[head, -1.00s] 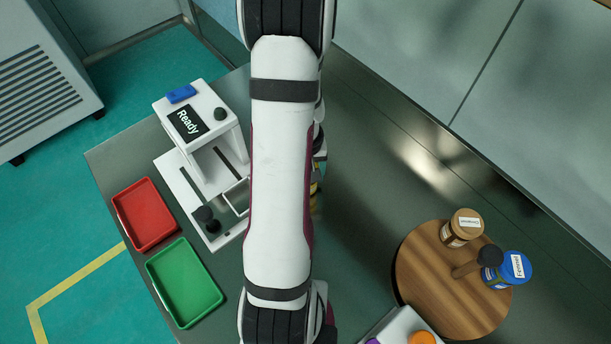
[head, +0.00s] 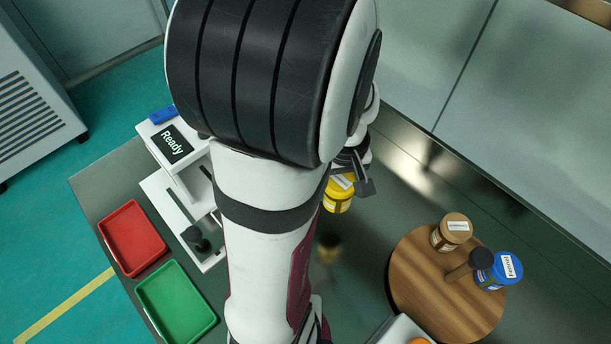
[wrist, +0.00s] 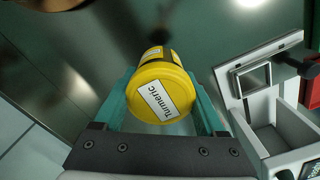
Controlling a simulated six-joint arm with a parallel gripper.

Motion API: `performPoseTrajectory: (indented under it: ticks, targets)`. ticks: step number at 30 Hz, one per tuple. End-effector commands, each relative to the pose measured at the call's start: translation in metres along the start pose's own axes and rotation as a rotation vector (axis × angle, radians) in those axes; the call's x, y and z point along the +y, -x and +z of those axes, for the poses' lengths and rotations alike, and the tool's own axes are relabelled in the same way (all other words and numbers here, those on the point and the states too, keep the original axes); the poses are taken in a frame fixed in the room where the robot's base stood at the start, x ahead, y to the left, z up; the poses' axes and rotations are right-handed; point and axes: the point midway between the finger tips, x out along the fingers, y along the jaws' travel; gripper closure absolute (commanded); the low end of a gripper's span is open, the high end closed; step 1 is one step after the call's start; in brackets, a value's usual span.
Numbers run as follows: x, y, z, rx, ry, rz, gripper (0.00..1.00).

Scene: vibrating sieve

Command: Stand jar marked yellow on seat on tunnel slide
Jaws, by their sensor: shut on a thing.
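The yellow-lidded jar (head: 339,194), labelled "Turmeric" in the wrist view (wrist: 160,95), is between the teal fingers of my gripper (wrist: 160,76). My gripper (head: 360,172) is shut on it and holds it above the table; a blurred yellow reflection shows below it in the head view. The white tunnel device (head: 172,143) with a "Ready" screen stands left of my arm, partly hidden by it. Its slide has a square frame, apparently the seat (wrist: 254,77), which looks empty in the wrist view. The jar is apart from the seat.
A red tray (head: 133,238) and a green tray (head: 177,303) lie left of my arm. A round wooden stand (head: 420,285) at right holds a brown-lidded jar (head: 452,232), a blue-lidded jar (head: 501,270) and a dark knob. A black knob (head: 196,238) stands by the slide.

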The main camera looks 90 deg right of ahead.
Motion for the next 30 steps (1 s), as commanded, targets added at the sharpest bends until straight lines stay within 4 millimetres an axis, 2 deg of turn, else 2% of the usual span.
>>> performPoseTrajectory:
  ticks: [4,8,11,21,24,26,30]
  targets:
    - [0.006,0.005,0.006,0.001,0.000,0.001,0.87]
    - [0.000,0.007,0.003,0.000,0.089,0.001,0.87]
    - [-0.017,0.012,-0.004,0.002,0.300,0.002,0.87]
    - [-0.100,0.030,-0.017,0.002,1.346,0.001,0.87]
    - [-0.113,0.033,-0.017,0.002,1.516,0.001,0.87]
    - [-0.122,0.030,-0.018,0.000,1.565,-0.001,0.87]
    - [-0.160,0.007,-0.025,-0.004,1.589,-0.004,0.87]
